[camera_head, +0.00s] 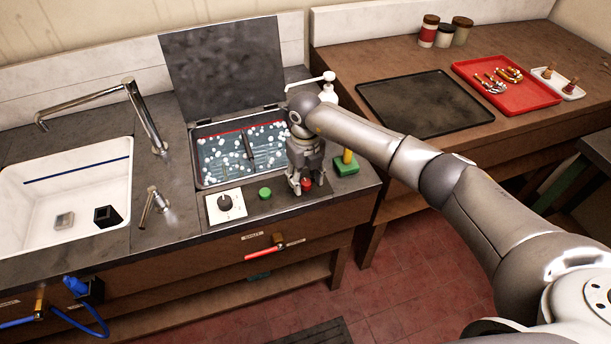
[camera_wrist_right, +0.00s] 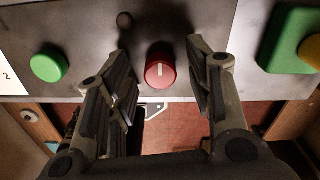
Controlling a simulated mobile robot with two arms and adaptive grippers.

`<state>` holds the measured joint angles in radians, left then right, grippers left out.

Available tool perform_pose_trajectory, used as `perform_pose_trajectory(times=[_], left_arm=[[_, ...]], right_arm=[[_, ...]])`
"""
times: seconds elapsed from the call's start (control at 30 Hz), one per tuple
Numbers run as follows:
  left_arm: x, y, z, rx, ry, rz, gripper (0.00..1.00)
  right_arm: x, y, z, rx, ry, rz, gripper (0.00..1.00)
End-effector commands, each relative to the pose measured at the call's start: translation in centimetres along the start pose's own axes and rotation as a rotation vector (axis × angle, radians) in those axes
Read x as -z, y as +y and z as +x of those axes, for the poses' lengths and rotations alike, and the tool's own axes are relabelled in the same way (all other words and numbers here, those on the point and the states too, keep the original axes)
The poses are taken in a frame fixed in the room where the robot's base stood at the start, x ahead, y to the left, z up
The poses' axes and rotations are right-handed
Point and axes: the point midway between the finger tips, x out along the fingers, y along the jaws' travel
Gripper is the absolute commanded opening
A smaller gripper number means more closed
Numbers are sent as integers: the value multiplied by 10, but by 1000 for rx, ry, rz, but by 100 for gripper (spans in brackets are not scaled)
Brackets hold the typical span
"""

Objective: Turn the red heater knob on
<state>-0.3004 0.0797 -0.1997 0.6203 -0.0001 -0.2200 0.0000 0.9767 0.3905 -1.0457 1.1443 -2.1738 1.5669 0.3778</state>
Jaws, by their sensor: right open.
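In the right wrist view the red knob (camera_wrist_right: 160,70) shows a pale mark line that stands about upright in the picture. My right gripper (camera_head: 300,186) is open over the knob, with one finger on each side of it. In the right wrist view the fingers of my right gripper (camera_wrist_right: 160,95) stand apart from the knob, with a gap on both sides. My left gripper is not in view.
A green button (camera_head: 265,193) and a white dial plate (camera_head: 238,210) lie left of the knob. A green block with a yellow top (camera_head: 346,168) is close on the right. The bubbling bath (camera_head: 196,160) has its dark lid (camera_head: 222,65) raised behind. A red-handled valve (camera_head: 265,252) is below.

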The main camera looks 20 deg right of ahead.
Motion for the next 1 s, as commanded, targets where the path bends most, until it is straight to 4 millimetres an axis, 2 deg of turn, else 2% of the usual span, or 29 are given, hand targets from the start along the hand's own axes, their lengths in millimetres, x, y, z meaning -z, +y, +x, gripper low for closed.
perform_pose_trajectory(times=[0.13, 0.17, 0.4, 0.53, 0.77, 1.0], left_arm=[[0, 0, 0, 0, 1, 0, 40], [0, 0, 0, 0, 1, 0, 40], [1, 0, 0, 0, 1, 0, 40], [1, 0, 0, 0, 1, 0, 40], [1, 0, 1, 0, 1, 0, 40], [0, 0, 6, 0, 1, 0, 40]], right_arm=[[0, 0, 0, 0, 0, 0, 48], [0, 0, 0, 0, 0, 0, 45], [0, 0, 0, 0, 0, 0, 14], [0, 0, 0, 0, 0, 0, 0], [0, 0, 0, 0, -1, 26, 0], [-1, 0, 0, -1, -2, 145, 0]])
